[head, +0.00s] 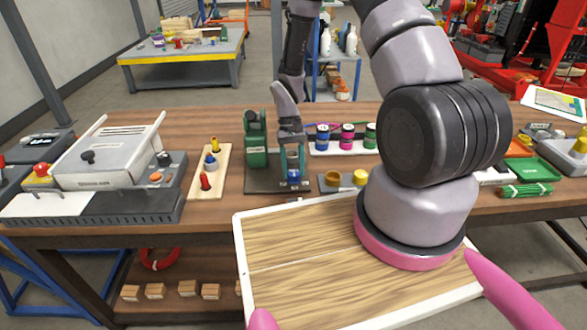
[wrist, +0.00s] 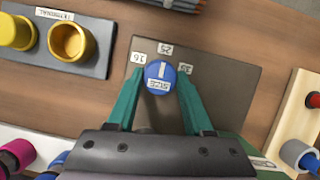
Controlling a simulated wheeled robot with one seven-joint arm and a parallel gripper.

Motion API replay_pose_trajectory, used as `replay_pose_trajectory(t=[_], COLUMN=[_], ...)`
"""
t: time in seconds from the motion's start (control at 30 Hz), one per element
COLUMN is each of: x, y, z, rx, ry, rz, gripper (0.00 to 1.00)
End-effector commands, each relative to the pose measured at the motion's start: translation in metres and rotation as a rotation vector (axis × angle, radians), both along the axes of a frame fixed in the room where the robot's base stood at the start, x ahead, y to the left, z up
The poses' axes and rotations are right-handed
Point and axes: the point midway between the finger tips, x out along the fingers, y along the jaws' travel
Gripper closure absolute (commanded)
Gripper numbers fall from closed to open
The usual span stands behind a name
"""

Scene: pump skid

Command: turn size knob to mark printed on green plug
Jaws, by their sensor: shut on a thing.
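The blue size knob (wrist: 158,82) stands on a dark plate (wrist: 222,72) with labels 16, 25 and what looks like 35 around it. Its white line points roughly at the 25 label (wrist: 165,50). My gripper (wrist: 158,88) is shut on the knob, with teal fingers at its left and right sides. In the head view, my gripper (head: 293,168) is over the same dark plate (head: 262,187). A green capped cylinder (head: 371,136), possibly the green plug, stands in a row with a blue and a pink one; no mark on it is legible.
A green block (head: 256,140) stands close left of my gripper. A wooden board (head: 209,172) with yellow, blue and red pegs lies further left. A grey holder with yellow cups (wrist: 65,45) is beside the plate. Bare bench lies between them.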

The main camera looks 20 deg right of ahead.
Motion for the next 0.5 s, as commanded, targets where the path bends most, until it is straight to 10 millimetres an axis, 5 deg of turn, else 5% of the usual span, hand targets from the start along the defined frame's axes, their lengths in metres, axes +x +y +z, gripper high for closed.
replay_pose_trajectory(t=[0.2,0.23,0.27,0.3,0.5], x=[0.0009,0.0009,0.0009,0.0008,0.0003], y=[-0.0002,-0.0002,-0.0002,-0.0002,-0.0001], z=[0.0002,0.0002,0.0002,0.0001,0.0001], rx=[-0.001,-0.001,-0.001,0.0,0.0], ry=[-0.002,-0.002,-0.002,-0.002,-0.001], rz=[-0.001,-0.001,-0.001,-0.001,-0.001], gripper=[1.0,0.37,0.26,0.19,0.19])
